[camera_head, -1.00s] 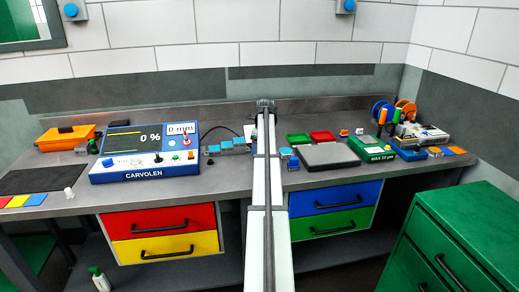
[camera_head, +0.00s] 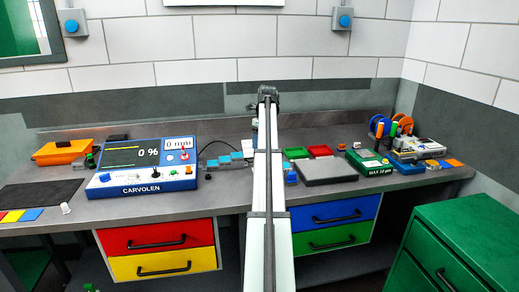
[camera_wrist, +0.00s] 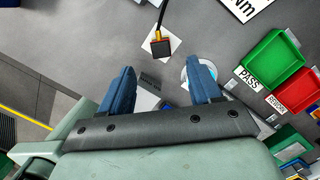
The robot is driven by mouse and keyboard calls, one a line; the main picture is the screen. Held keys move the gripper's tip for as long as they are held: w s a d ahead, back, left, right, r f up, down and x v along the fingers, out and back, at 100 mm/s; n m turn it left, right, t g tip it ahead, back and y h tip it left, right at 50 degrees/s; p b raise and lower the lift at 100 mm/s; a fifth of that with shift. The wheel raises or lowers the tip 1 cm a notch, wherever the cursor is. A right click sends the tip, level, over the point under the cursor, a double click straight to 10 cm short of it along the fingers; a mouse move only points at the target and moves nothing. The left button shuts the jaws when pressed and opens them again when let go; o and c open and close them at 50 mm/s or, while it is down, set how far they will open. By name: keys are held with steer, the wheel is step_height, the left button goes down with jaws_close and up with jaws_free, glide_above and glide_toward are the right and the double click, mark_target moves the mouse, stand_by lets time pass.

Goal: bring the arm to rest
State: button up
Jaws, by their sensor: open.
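My arm (camera_head: 268,185) runs straight up the middle of the head view, its far end above the back of the grey workbench (camera_head: 225,205). My gripper (camera_wrist: 160,80) shows in the wrist view as two blue fingers spread apart, with no object held between them. It is over the bench, and parts of a grey block and a round white-and-blue item show below and between the fingers. The fingers cannot be made out in the head view.
A blue CARVOLEN console (camera_head: 143,187) stands left of my arm. Right are a grey plate (camera_head: 328,170), a green tray (camera_wrist: 273,62), a red tray (camera_wrist: 300,92), a green box (camera_head: 368,163) and spools (camera_head: 402,122). A small dark block with a cable (camera_wrist: 160,46) lies ahead of the fingers.

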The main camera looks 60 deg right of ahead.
steer(key=shift+r, duration=0.45)
stand_by(0.3)
